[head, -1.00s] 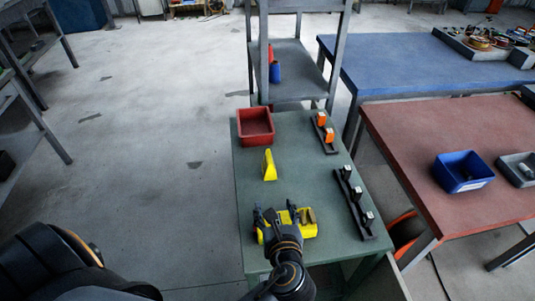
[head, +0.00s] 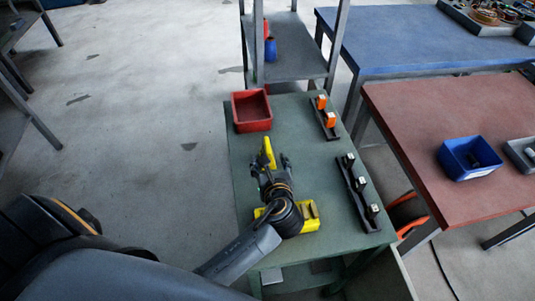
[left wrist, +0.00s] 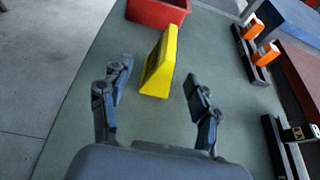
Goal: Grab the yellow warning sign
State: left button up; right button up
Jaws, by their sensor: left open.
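The yellow warning sign (head: 267,152) stands upright on the green table (head: 333,228), in front of the red bin. In the left wrist view the sign (left wrist: 160,65) shows its narrow edge and one broad face. My left gripper (head: 271,162) is over the table, just short of the sign. In the left wrist view the gripper (left wrist: 158,82) is open and empty, its fingers spread to either side of the sign's near end. The sign's lower part is partly hidden by the gripper in the head view. My right gripper is not in view.
The red bin (head: 251,111) stands behind the sign. A yellow box-like item (head: 310,217) lies under my left wrist. Open floor lies left.

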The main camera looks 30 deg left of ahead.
pick_arm(q)
jog(key=x, duration=0.5)
jog(key=shift+d, duration=0.1)
jog(key=shift+r, duration=0.1)
jog(key=c, duration=1.3)
